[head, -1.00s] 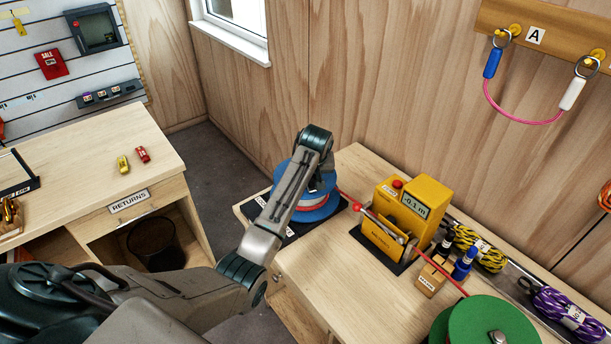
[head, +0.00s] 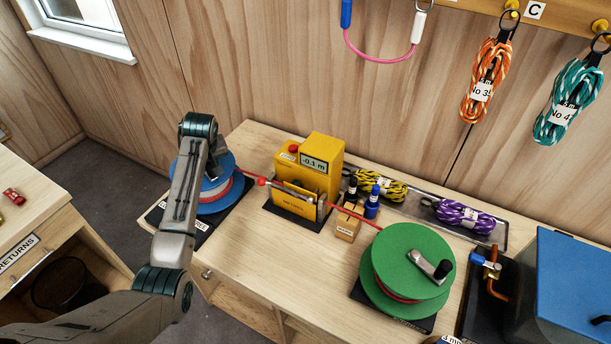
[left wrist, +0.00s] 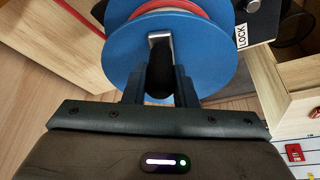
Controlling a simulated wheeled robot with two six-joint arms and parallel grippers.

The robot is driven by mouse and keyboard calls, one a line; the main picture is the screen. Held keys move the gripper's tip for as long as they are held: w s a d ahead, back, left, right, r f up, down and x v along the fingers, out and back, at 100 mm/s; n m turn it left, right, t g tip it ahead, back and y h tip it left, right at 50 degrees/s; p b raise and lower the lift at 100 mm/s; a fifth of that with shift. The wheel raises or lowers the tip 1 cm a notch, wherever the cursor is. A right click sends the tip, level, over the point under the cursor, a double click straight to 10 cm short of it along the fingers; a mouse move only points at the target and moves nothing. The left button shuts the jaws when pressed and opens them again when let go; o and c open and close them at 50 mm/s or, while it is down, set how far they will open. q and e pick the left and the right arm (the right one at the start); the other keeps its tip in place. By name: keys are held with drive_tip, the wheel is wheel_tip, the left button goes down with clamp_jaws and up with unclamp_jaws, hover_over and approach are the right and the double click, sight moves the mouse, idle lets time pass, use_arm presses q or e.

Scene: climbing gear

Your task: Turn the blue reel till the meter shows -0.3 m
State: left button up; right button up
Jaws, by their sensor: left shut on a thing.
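The blue reel (head: 228,185) sits on a dark base at the left end of the bench, with red cord wound on it; my left arm partly covers it in the head view. The reel also fills the upper left wrist view (left wrist: 120,55). My left gripper (left wrist: 159,78) is shut on the black knob of the reel's crank (left wrist: 159,66). The yellow meter (head: 322,150) reads -0.1 m on its display (head: 314,164). The red cord (head: 345,212) runs from the blue reel through the meter to the green reel (head: 405,265). My right gripper is out of view.
A small wooden block holding bottles (head: 347,224) stands right of the meter. Rope bundles lie in a tray (head: 412,210) along the back. A blue box (head: 575,280) stands at the right.

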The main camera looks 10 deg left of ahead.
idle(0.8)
use_arm(q)
drive_tip(key=shift+w+d, duration=0.1)
drive_tip(key=shift+w+d+r, duration=0.1)
drive_tip(key=shift+w+d, duration=0.25)
drive_tip(key=shift+w, duration=0.15)
drive_tip(key=w+b, duration=0.1)
drive_tip(key=w, duration=0.1)
drive_tip(key=w+d, duration=0.1)
drive_tip(key=w, duration=0.1)
drive_tip(key=shift+w+b, duration=0.3)
drive_tip(key=shift+b, duration=0.1)
drive_tip(key=shift+w+a+b, duration=0.25)
drive_tip(key=shift+w, duration=0.3)
drive_tip(key=shift+w+a+b, duration=0.2)
drive_tip(key=shift+w+b, duration=0.05)
drive_tip(key=shift+w, duration=0.3)
drive_tip(key=shift+w, duration=0.1)
